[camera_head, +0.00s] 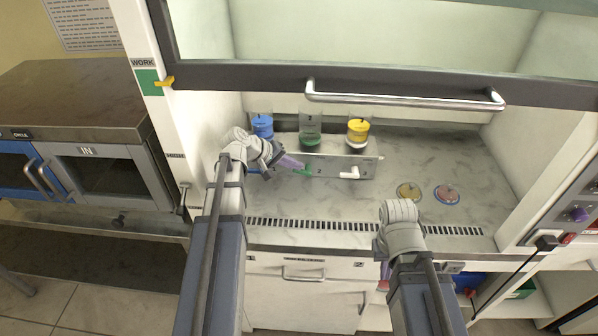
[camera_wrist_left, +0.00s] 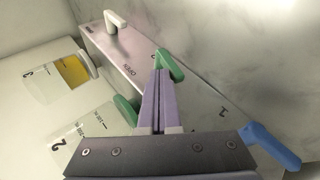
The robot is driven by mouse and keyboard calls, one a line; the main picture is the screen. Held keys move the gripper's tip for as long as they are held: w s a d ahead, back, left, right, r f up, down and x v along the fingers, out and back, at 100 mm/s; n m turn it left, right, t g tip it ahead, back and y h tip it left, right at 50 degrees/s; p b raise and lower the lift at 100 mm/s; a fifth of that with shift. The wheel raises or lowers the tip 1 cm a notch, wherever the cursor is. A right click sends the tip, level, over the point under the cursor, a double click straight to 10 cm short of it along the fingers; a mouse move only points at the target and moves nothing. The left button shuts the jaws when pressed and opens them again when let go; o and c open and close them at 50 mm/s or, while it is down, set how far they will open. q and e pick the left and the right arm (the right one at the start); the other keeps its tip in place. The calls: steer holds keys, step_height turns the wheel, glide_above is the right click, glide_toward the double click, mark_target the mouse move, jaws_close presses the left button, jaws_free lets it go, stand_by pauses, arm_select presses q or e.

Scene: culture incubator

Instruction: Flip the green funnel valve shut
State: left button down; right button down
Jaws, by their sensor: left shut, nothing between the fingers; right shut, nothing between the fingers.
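A metal manifold bar (camera_head: 335,166) stands on the hood floor with three lever valves. The green valve handle (camera_head: 304,171) is on its middle part; it also shows in the left wrist view (camera_wrist_left: 172,66), lying sideways along the bar's face. The green funnel (camera_head: 310,139) stands above it. My left gripper (camera_head: 292,163) is shut and empty, its purple fingertips right at the green handle. In the left wrist view the fingertips (camera_wrist_left: 162,78) overlap the handle; I cannot tell whether they touch it. My right gripper (camera_head: 384,280) is shut and empty, low outside the hood front, partly hidden by its arm.
Blue (camera_head: 262,126) and yellow (camera_head: 357,132) funnels flank the green one. A white handle (camera_head: 350,173) is right of the green one; a blue handle (camera_wrist_left: 270,145) is on the other side. Two discs (camera_head: 447,194) lie on the floor right. The sash bar (camera_head: 400,101) hangs above.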

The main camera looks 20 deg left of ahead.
arm_select(q)
steer(key=shift+p, duration=0.5)
steer(key=shift+r, duration=0.1)
arm_select(e)
steer(key=shift+r, duration=0.1)
arm_select(q)
steer(key=shift+r+p, duration=0.7)
steer(key=shift+p, duration=0.1)
arm_select(e)
steer(key=shift+r, duration=0.7)
arm_select(q)
steer(key=shift+r, duration=0.15)
arm_select(e)
steer(key=shift+r, duration=0.15)
